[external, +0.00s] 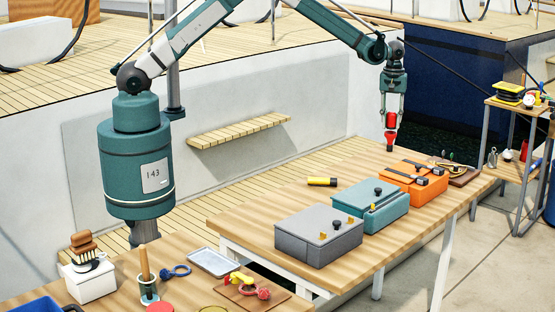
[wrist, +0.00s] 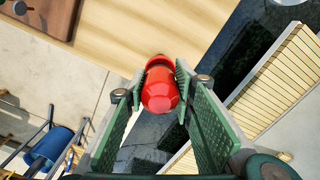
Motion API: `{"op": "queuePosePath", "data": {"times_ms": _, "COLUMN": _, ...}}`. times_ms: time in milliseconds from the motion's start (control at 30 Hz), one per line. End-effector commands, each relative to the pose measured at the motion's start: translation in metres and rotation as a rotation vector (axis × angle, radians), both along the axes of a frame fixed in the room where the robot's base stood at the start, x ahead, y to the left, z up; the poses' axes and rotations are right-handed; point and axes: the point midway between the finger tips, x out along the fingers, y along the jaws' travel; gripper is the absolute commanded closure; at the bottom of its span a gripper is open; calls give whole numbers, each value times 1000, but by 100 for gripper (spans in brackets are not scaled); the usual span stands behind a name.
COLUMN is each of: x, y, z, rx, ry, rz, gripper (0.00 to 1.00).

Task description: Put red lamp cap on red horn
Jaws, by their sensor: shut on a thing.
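My gripper (external: 391,112) is shut on a red rounded piece with a dark lower end (external: 391,122), apparently the red lamp cap. It hangs upright above the far part of the long wooden table. In the wrist view, the red piece (wrist: 160,88) sits between the two green fingers, and its dark end is hidden. A small red piece (external: 263,293), possibly the red horn, lies beside a yellow one (external: 239,278) on a brown board (external: 228,291) on the near table. The small size leaves its identity unclear.
Grey (external: 300,240), teal (external: 382,213) and orange (external: 428,194) boxes stand along the long table. A yellow-and-black piece (external: 322,182) lies behind them. The near table holds a grey tray (external: 195,263), a brush on a white block (external: 92,284) and a handled pot (external: 149,293).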

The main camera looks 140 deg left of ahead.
Motion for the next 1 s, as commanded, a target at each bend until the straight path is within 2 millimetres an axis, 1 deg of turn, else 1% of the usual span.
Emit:
{"op": "queuePosePath", "data": {"times_ms": 100, "x": 0, "y": 0, "z": -12, "rx": 0, "ry": 0, "rz": 0, "gripper": 86}}
{"op": "queuePosePath", "data": {"times_ms": 200, "x": 0, "y": 0, "z": -16, "rx": 0, "ry": 0, "rz": 0, "gripper": 86}}
{"op": "queuePosePath", "data": {"times_ms": 467, "x": 0, "y": 0, "z": -17, "rx": 0, "ry": 0, "rz": 0, "gripper": 86}}
{"op": "queuePosePath", "data": {"times_ms": 633, "x": 0, "y": 0, "z": -20, "rx": 0, "ry": 0, "rz": 0, "gripper": 86}}
{"op": "queuePosePath", "data": {"times_ms": 667, "x": 0, "y": 0, "z": -20, "rx": 0, "ry": 0, "rz": 0, "gripper": 73}}
{"op": "queuePosePath", "data": {"times_ms": 767, "x": 0, "y": 0, "z": -20, "rx": 0, "ry": 0, "rz": 0, "gripper": 60}}
{"op": "queuePosePath", "data": {"times_ms": 1000, "x": 0, "y": 0, "z": -19, "rx": 0, "ry": 0, "rz": 0, "gripper": 59}}
